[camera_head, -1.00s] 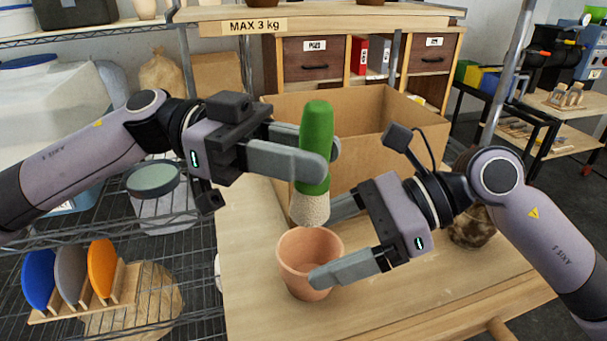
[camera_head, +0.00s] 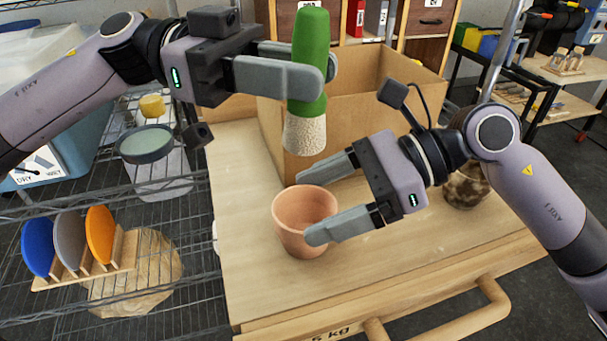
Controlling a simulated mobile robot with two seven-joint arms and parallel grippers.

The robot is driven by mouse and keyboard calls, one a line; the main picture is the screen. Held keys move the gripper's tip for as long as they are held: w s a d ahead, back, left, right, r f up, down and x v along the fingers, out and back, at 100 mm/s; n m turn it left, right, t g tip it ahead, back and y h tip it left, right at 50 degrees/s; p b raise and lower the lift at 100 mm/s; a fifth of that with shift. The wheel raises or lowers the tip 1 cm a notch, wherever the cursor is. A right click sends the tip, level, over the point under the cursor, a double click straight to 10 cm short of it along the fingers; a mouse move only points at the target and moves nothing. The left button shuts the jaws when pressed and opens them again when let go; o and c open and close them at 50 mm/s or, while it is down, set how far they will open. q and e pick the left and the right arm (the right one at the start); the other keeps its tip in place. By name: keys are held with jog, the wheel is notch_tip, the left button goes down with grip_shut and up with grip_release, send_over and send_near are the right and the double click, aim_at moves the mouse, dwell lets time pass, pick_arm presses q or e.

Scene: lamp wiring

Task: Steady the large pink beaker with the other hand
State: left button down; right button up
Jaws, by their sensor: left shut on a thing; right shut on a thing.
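The large pink beaker (camera_head: 292,222) is a terracotta-coloured cup standing upright on the wooden bench, its mouth facing up. My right gripper (camera_head: 308,208) is shut on it from the right, with one finger across its front right side and the other behind its rim. My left gripper (camera_head: 322,76) is shut on an upright green object (camera_head: 309,45) with a pale speckled lower end (camera_head: 304,134). It holds this object in the air above the beaker, with a clear gap between its lower end and the rim. The beaker's rear side is partly hidden.
An open cardboard box (camera_head: 375,115) stands behind the beaker on the wooden bench (camera_head: 255,285). A brown mottled round pot (camera_head: 466,186) is at the right, behind my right arm. A wire shelf at the left holds a rack of coloured discs (camera_head: 68,243). The bench front is clear.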

dwell(0.3)
jog(key=o, duration=1)
jog(key=shift+o, duration=0.2)
jog(key=shift+d, duration=0.1)
jog(key=v, duration=1.2)
